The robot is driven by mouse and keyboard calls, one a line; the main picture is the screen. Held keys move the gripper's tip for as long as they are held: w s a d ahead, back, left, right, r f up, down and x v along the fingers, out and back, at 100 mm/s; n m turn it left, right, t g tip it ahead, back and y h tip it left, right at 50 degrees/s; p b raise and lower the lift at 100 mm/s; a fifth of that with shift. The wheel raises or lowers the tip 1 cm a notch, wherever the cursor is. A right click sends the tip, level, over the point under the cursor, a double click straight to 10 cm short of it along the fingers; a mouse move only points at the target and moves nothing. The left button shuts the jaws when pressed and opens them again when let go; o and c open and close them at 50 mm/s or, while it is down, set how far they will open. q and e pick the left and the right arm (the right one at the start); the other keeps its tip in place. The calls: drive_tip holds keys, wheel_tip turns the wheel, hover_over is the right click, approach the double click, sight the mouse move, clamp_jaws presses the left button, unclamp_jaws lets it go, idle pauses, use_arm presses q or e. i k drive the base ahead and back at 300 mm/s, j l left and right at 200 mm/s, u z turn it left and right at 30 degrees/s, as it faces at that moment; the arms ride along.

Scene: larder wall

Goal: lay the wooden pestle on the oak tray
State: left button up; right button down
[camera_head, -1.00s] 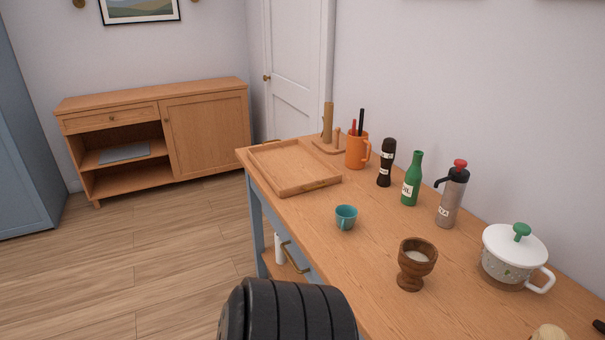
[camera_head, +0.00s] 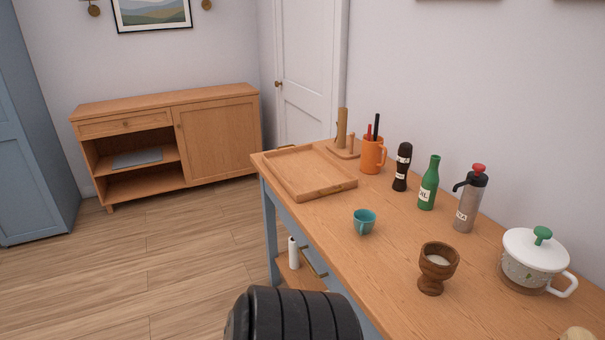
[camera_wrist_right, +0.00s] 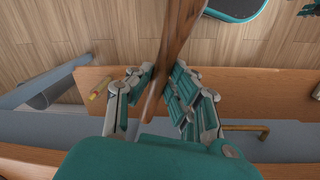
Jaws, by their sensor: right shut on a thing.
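In the right wrist view my right gripper (camera_wrist_right: 160,90) is shut on the wooden pestle (camera_wrist_right: 181,38), a long brown piece that runs up between the fingers. The head view does not show the pestle or the right gripper.
A teal cup (camera_head: 364,222) and a wooden goblet (camera_head: 437,268) stand nearer than the tray. An orange mug (camera_head: 372,156), dark mill (camera_head: 402,168), green bottle (camera_head: 428,185), grey pump bottle (camera_head: 468,205) and white pot (camera_head: 530,270) line the wall side. Open floor lies left.

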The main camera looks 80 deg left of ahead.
sight(297, 176)
drive_tip(key=k+u, duration=0.4)
drive_tip(key=k+j+u, duration=0.15)
drive_tip(key=u, duration=0.2)
drive_tip(key=i+j+u, duration=0.1)
drive_tip(key=j+u, duration=0.15)
drive_tip(key=i+j+u, duration=0.1)
drive_tip(key=j+u, duration=0.15)
drive_tip(key=j, duration=0.25)
drive_tip(key=i+j+u, duration=0.15)
drive_tip(key=j+u, duration=0.15)
drive_tip(key=i+j+u, duration=0.25)
drive_tip(key=k+j, duration=0.1)
